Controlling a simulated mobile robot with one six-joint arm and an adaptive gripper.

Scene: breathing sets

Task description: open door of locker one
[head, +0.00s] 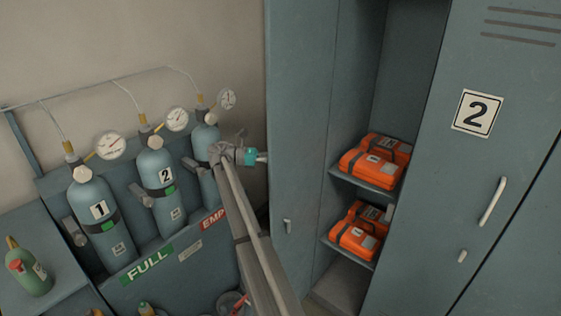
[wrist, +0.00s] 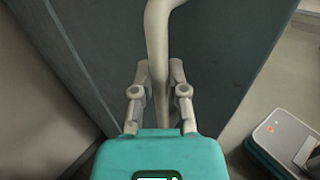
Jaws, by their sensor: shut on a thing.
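The door of locker one (head: 302,90) is grey-blue and stands swung open at the left of its compartment. Its inside shelves show in the head view. My gripper (head: 265,157) is at the door's left edge in the head view. In the wrist view my gripper (wrist: 160,95) has its fingers on both sides of the pale door handle (wrist: 157,40) and is shut on it. The door also fills the upper middle of the wrist view (wrist: 215,60). The handle is hidden in the head view.
Locker two (head: 440,200) is closed at the right. Orange cases (head: 375,160) sit on the shelves of the open locker. Gas cylinders (head: 95,215) with gauges stand in a rack at the left, close to my arm. A grey-topped case (wrist: 280,140) lies at the right in the wrist view.

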